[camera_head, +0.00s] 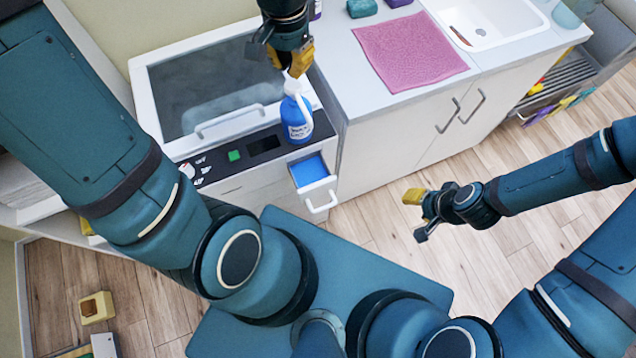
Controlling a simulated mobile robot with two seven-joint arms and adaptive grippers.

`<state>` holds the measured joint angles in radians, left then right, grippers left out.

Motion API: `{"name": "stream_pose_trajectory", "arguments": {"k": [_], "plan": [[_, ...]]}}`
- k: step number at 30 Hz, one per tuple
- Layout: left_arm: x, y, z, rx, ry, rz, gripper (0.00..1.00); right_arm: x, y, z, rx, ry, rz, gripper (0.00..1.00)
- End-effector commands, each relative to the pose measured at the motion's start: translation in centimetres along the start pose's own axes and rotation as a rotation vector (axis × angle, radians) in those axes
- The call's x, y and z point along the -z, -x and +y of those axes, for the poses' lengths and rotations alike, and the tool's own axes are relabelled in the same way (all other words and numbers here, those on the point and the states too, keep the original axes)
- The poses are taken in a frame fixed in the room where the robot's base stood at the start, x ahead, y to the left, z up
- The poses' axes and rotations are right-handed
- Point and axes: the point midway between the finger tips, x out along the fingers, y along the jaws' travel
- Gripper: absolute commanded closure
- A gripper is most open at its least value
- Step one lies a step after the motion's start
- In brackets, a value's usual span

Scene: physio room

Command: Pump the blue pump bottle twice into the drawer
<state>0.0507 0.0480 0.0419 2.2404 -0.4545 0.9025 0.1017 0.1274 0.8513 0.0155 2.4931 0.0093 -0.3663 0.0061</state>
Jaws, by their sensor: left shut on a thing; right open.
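The blue pump bottle (297,122) has a white pump head and a label. It is upright at the front right corner of the white machine. My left gripper (290,66) comes down from the top edge and is shut on the bottle's white head, which its fingers partly hide. I cannot tell if the bottle's base touches the machine. The small drawer (321,186) is pulled out just below and in front of the bottle, with a blue inside and a white handle. My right gripper (418,214) is open and empty, over the floor right of the drawer.
The machine (165,100) has a grey window lid and a control panel with a green button. A counter to the right holds a pink towel (410,52) and a sink (490,18). The floor before the counter is clear.

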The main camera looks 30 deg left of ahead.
Motion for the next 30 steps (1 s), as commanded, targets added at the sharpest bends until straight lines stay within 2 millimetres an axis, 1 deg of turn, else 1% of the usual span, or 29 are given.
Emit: {"name": "stream_pose_trajectory", "arguments": {"k": [1, 14, 30], "plan": [[0.0, 0.9, 0.0, 0.000, 0.000, 0.001, 1.00, 0.1, 0.7, -0.3, 0.000, 0.000, 0.000, 0.53], [0.0, 4.6, 0.0, 0.000, 0.000, -0.001, 1.00, 0.4, 3.5, -1.3, 0.000, 0.000, 0.000, 0.53], [0.0, 4.6, 0.0, 0.000, 0.000, 0.000, 1.00, 0.4, 3.5, -1.3, 0.000, 0.000, 0.000, 0.53]]}}
